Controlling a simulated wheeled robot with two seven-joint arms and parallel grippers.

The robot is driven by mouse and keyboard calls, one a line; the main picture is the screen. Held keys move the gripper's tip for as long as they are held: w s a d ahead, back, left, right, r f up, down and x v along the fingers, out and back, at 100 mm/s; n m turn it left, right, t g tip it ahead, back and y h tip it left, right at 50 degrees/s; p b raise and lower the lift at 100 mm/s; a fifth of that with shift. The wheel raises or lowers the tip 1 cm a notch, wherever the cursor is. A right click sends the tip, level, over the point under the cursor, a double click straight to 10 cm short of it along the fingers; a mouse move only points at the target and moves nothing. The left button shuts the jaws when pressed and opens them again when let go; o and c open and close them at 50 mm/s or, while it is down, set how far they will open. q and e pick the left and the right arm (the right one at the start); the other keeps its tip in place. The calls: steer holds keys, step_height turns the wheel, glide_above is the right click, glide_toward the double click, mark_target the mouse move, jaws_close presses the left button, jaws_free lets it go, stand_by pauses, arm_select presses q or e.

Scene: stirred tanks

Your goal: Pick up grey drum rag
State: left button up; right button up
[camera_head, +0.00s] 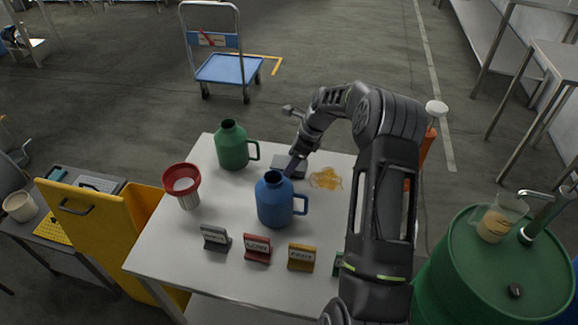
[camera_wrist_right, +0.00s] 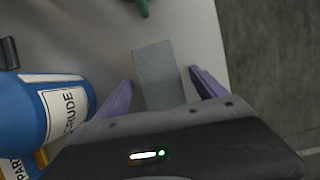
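The grey rag (camera_wrist_right: 158,72) is a flat rectangular cloth on the pale table. In the head view the rag (camera_head: 281,160) shows partly behind the blue jug and my gripper. My right gripper (camera_wrist_right: 160,88) has its two purple fingers apart, one on each side of the rag in the wrist view. The near end of the rag is hidden by the gripper body. I cannot tell the height of the fingertips above the table. In the head view my right gripper (camera_head: 292,167) points down just behind the blue jug. My left gripper is not in view.
The blue jug (camera_head: 273,202) stands close beside my right gripper; a green jug (camera_head: 231,147) is behind. A red-rimmed funnel (camera_head: 183,184), a yellow stain (camera_head: 326,179) and several small label stands (camera_head: 257,249) are on the table (camera_head: 155,249). A green drum (camera_head: 470,275) stands right.

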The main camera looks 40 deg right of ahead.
steer(key=c, duration=1.4)
steer(key=shift+o, duration=0.2)
step_height(320, 180, up, 10)
steer(key=b, duration=0.1)
